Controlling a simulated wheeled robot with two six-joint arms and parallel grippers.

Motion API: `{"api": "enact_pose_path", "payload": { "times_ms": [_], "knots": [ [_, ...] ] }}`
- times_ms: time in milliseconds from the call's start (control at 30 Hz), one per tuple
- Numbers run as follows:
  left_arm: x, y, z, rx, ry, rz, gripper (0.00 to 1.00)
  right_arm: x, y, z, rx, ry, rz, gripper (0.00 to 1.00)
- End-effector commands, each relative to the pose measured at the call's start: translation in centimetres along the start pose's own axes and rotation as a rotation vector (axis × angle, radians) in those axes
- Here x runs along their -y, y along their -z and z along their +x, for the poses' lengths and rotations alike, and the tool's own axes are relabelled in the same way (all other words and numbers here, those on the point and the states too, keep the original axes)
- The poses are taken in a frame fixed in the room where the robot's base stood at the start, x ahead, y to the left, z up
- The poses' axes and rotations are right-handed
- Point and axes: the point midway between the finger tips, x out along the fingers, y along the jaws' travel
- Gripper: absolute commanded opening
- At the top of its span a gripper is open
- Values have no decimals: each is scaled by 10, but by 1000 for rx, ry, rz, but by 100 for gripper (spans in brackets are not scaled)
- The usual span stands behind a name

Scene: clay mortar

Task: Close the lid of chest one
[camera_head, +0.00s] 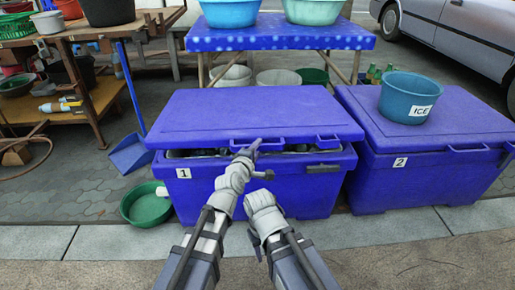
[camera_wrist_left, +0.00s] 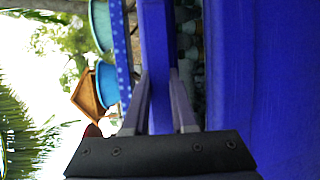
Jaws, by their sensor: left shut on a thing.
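Chest one (camera_head: 255,187) is a blue cooler labelled 1. Its blue lid (camera_head: 250,113) is lowered almost flat, with a dark gap along the front, through which some contents show. My left gripper (camera_head: 252,147) is at the front edge of the lid, near its front handle. In the left wrist view, the fingers (camera_wrist_left: 160,112) are shut on the front part of the lid (camera_wrist_left: 157,60), one on each side, and the open gap shows beside it. My right arm is low in front of the chest; its fingers cannot be made out.
Chest two (camera_head: 420,175) stands close on the right, shut, with a blue ICE basin (camera_head: 408,97) on it. A blue dotted table (camera_head: 280,36) stands behind. A green basin (camera_head: 146,204) and a blue dustpan (camera_head: 131,155) are at left. The pavement in front is clear.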

Motion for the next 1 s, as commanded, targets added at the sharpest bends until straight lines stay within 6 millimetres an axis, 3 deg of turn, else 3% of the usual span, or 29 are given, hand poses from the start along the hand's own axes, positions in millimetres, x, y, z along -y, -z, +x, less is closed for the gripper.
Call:
{"api": "enact_pose_path", "payload": {
  "times_ms": [367, 400, 633, 1000],
  "knots": [
    [0, 0, -1, -1, -3, -1, 0, 0, 0, 0, 0, 0, 0, 50],
    [0, 0, -1, -1, -3, -1, 26, 0, 0, 0, 0, 0, 0, 50],
    [0, 0, -1, -1, -3, -1, 52, 0, 0, 0, 0, 0, 0, 50],
    [0, 0, -3, -1, -3, -1, 54, 0, 0, 0, 0, 0, 0, 50]
  ]
}}
